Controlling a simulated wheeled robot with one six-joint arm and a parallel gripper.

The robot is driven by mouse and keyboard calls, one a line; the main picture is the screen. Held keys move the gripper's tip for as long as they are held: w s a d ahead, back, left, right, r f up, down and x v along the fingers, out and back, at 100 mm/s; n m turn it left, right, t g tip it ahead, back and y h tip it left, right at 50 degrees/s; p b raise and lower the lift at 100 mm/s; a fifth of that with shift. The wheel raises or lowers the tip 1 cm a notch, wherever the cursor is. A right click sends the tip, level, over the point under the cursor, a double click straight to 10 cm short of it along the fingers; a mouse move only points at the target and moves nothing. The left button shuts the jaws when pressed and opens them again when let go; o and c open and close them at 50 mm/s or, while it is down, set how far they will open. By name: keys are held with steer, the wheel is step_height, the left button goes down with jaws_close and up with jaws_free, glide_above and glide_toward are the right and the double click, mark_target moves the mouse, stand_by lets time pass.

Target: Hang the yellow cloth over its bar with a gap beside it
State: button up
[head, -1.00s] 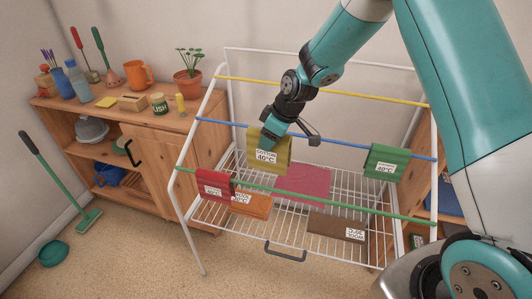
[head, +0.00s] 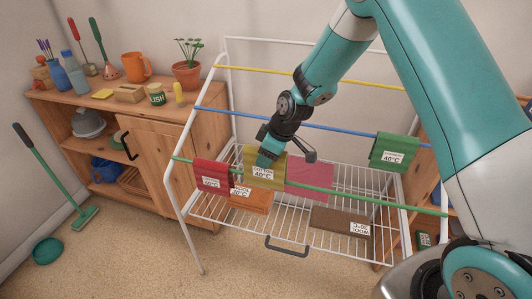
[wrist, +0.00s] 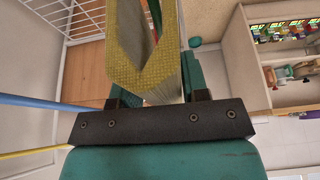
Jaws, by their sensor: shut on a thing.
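The yellow cloth (head: 262,176) is folded over, with a white "40°C" label. My gripper (head: 269,158) is shut on it near its top. In the wrist view the cloth (wrist: 140,75) makes a folded loop between the fingers (wrist: 158,88). In the head view the cloth overlaps the front green bar (head: 340,193); I cannot tell whether it touches the bar. A red cloth (head: 212,175) hangs on that bar just left of it, with a narrow gap in the picture. The yellow bar (head: 300,76) is at the back and empty.
The blue bar (head: 320,127) carries a green cloth (head: 394,152) at its right. Orange (head: 250,198), pink (head: 310,176) and brown (head: 340,221) cloths lie on the wire shelf below. A wooden dresser (head: 165,150) stands left. The green bar right of the yellow cloth is clear.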

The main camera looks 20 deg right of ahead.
mark_target(266, 177)
steer(key=shift+f+b, duration=2.8)
steer(key=shift+f, duration=1.55)
steer(key=o, duration=0.8)
steer(key=shift+o, duration=0.2)
steer(key=shift+r, duration=0.15)
steer(key=shift+r+p, duration=2.55)
steer(key=shift+r, duration=0.85)
steer(key=shift+r, duration=0.1)
